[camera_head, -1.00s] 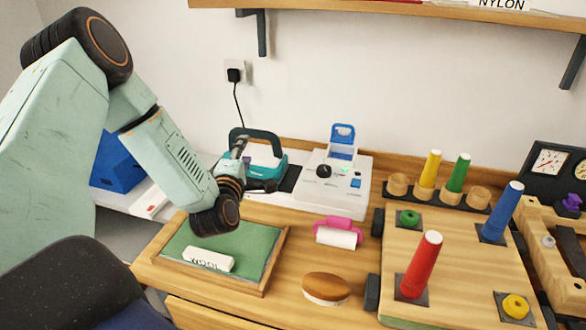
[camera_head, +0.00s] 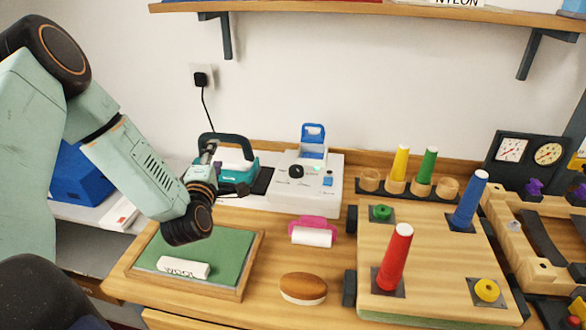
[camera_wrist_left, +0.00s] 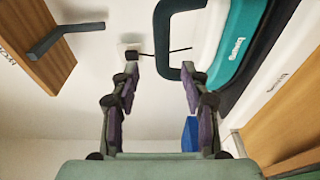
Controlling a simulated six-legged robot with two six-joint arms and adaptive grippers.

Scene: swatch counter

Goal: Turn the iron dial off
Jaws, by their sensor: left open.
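The iron dial (camera_head: 296,171) is a black round knob on a white station (camera_head: 318,197) at the back of the counter. My left gripper (camera_head: 224,168) is open and empty beside the iron, left of the dial. In the wrist view its two fingers (camera_wrist_left: 160,66) are apart with wall between them. The dial is not in the wrist view. My right gripper is out of view.
A framed green board (camera_head: 222,247) with a white "WOOL" block (camera_head: 183,268) lies below my left gripper. A pink-and-white roller (camera_head: 312,233) and a wooden brush (camera_head: 303,288) lie in front of the station. A rack with coloured cones (camera_head: 430,250) stands right.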

